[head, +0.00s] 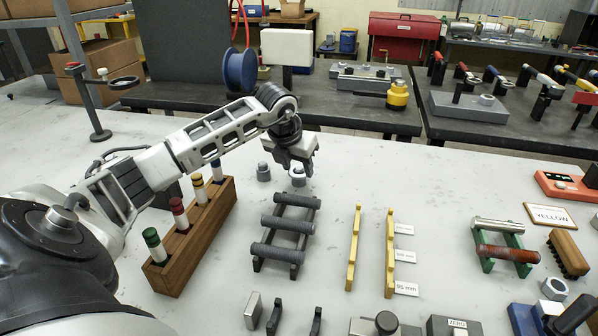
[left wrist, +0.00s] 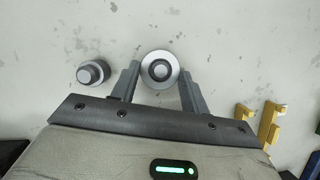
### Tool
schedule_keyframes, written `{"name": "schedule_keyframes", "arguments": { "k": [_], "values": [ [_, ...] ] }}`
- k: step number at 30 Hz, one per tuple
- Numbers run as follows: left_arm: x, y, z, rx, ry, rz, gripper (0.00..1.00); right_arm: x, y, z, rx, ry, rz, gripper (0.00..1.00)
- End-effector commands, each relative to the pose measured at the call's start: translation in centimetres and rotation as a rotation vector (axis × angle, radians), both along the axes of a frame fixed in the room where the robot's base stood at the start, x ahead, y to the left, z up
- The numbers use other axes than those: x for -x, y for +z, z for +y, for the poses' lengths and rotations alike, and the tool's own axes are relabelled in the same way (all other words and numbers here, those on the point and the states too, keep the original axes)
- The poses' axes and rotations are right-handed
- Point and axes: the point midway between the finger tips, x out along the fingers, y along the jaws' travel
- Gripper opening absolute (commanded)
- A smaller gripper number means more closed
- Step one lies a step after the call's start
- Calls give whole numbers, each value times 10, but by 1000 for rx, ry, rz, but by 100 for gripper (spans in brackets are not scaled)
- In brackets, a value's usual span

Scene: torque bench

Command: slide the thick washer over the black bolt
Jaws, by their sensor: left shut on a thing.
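My left gripper (head: 297,163) is low over the bench, its fingers pointing down. In the left wrist view its two fingers (left wrist: 160,86) are on either side of a round grey ring, the thick washer (left wrist: 160,54), and are shut on it. A dark circle with a lighter round top shows inside the ring. I cannot tell whether this is the bolt inside the washer or below it. A dark grey bolt-like piece with a wide base (left wrist: 92,72) stands to the left of the fingers, apart from them; it also shows in the head view (head: 264,172). My right gripper is not in view.
A wooden rack (head: 190,240) with several coloured-capped tubes stands left of the gripper. A dark rack of bars (head: 285,232) is in front of it. Yellow rails (head: 390,255) lie to the right. Bare bench lies just right of the gripper.

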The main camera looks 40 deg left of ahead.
Motion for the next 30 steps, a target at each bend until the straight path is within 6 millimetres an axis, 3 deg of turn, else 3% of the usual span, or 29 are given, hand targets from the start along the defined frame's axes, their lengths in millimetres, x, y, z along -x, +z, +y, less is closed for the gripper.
{"name": "schedule_keyframes", "arguments": {
  "k": [8, 24, 30],
  "values": [
    [0, 7, 0, 0, 0, -2, 21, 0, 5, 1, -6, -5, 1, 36],
    [0, 49, 0, 0, 0, -2, 21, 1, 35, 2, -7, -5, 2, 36],
    [0, 51, 0, 0, 0, -1, 21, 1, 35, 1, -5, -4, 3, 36]
  ]
}}
